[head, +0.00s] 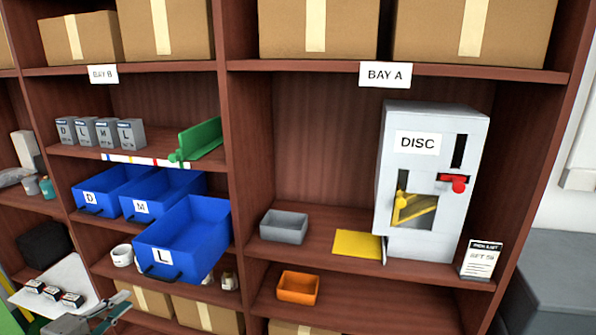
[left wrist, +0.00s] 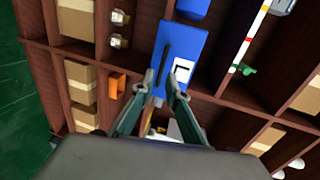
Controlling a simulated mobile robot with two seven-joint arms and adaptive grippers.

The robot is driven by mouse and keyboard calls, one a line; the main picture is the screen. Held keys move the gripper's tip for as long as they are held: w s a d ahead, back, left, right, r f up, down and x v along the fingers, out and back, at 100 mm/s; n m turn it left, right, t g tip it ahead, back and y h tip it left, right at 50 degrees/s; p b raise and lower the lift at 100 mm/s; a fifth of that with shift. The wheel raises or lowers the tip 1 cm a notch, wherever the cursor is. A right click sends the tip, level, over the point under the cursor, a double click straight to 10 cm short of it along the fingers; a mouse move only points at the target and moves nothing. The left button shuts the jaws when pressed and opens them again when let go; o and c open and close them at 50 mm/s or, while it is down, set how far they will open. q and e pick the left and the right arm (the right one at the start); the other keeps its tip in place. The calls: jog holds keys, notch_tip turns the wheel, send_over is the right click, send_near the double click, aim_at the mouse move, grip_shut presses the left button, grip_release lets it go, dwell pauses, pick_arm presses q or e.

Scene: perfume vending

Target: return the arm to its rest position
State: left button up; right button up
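My left gripper (head: 124,302) is at the bottom left of the head view, below and in front of the blue L bin (head: 190,225). In the left wrist view its two fingertips (left wrist: 160,78) are apart, with nothing seen between them. The L bin (left wrist: 173,45) shows beyond the fingers there. In the head view the gripper looks apart from the bin, which juts out of its shelf further than the D bin (head: 110,185) and M bin (head: 160,195). My right gripper is not in view.
A pale tray (head: 75,272) with several small boxes lies at lower left, close to my left gripper. The disc machine (head: 432,180), a grey bin (head: 284,226), a yellow mat (head: 357,244) and an orange bin (head: 298,287) are on the right shelves.

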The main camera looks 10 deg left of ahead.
pick_arm(q)
jog(key=s+d+f+n+g, duration=0.1)
jog(key=s+d+f+n, duration=0.35)
jog(key=f, duration=0.25)
jog(key=s+d+f+n+g, duration=0.1)
jog(key=s+d+f+n, duration=0.3)
jog(key=f, duration=0.4)
jog(key=s+d+f+n+g+h, duration=0.1)
jog(key=s+d+f+n, duration=0.1)
jog(key=d, duration=0.9)
jog(key=s+d+f+n+g, duration=0.1)
jog(key=s+d+f+n, duration=0.2)
jog(key=d, duration=0.8)
notch_tip(320, 180, down, 2)
jog(key=shift+s+d+f+n+g+h, duration=0.1)
jog(key=shift+s+d+n+g+h, duration=0.3)
jog(key=shift+s, duration=0.6)
jog(key=shift+a, duration=0.2)
